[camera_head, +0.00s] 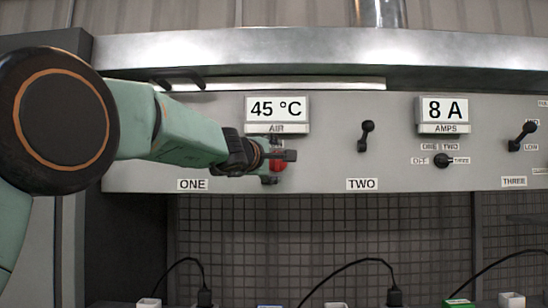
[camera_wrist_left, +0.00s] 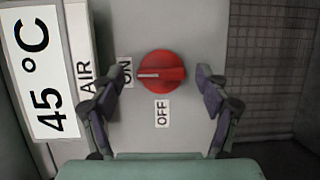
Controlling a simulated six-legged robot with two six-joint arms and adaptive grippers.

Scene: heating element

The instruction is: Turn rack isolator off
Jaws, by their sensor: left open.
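The rack isolator is a red rotary knob (camera_wrist_left: 162,73) on a grey panel (camera_wrist_left: 150,135). Its white mark points left toward the ON label (camera_wrist_left: 127,71), and the OFF label (camera_wrist_left: 162,113) sits below it in the left wrist view. In the head view the red knob (camera_head: 277,162) is partly hidden by my gripper. My left gripper (camera_head: 280,168) is open in front of the panel. In the left wrist view its fingers (camera_wrist_left: 164,80) stand on either side of the knob, with gaps showing between them and it. My right gripper is not in view.
A 45 °C AIR display (camera_head: 277,109) is just above the knob. A black lever (camera_head: 366,136), an 8 A AMPS display (camera_head: 444,109), a small selector (camera_head: 443,160) and another lever (camera_head: 522,136) are farther right. Black cables and plugs (camera_head: 394,296) are below, before a mesh.

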